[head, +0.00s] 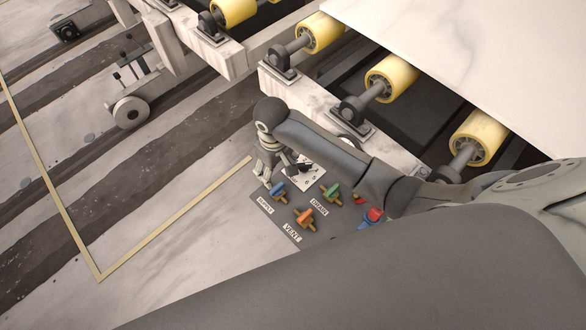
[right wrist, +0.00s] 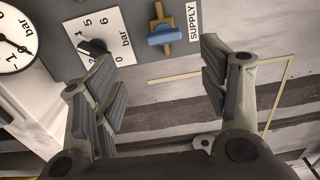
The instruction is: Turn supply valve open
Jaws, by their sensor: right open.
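The supply valve (head: 277,189) has a blue handle and a brass body, beside a SUPPLY label (head: 265,204) on a grey panel. In the right wrist view the blue handle (right wrist: 168,36) lies crosswise to the brass body. My right gripper (head: 269,170) is open and empty just beyond the valve in the head view. In the right wrist view its fingers (right wrist: 147,75) are spread wide, with the valve ahead of the gap and apart from both. My left gripper is not in view.
An orange VENT valve (head: 304,218), a green DRAIN valve (head: 331,193) and a red-and-blue part (head: 371,216) sit close by on the panel. Yellow rollers (head: 391,77) carry a stone slab (head: 480,50).

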